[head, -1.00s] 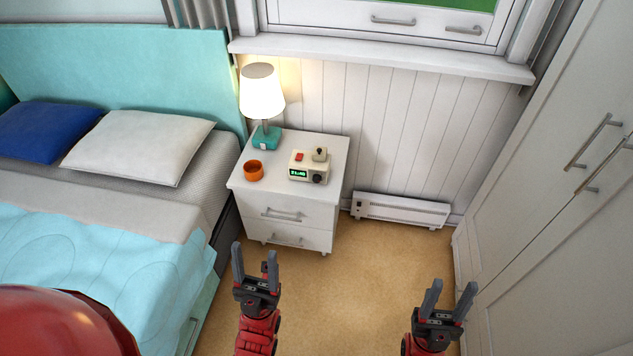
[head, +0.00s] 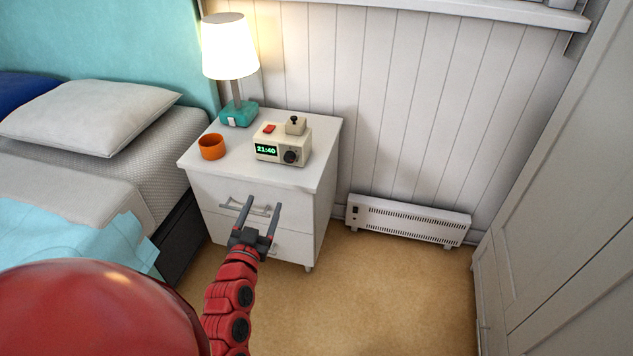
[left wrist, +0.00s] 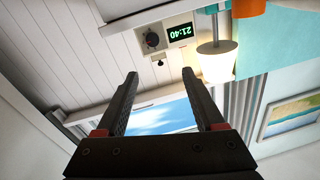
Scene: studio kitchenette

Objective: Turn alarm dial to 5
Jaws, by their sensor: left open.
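A cream alarm clock (head: 281,143) stands on the white nightstand (head: 325,130). Its green display (head: 267,149) reads 21:40, and a dark round dial (head: 291,156) sits on its front at the right. The dial's marks are too small to read. The clock also has a red button (head: 268,129) and a dark knob (head: 294,120) on top. In the left wrist view the dial (left wrist: 151,39) and display (left wrist: 180,32) appear upside down, beyond the fingers. My left gripper (head: 262,202) is open and empty, in front of the nightstand and apart from the clock. My right gripper is out of view.
An orange cup (head: 211,147) stands left of the clock. A lit lamp (head: 230,47) with a teal base stands behind it. The bed (head: 120,150) is at the left, a white heater (head: 407,219) along the wall. The floor (head: 380,300) at the right is clear.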

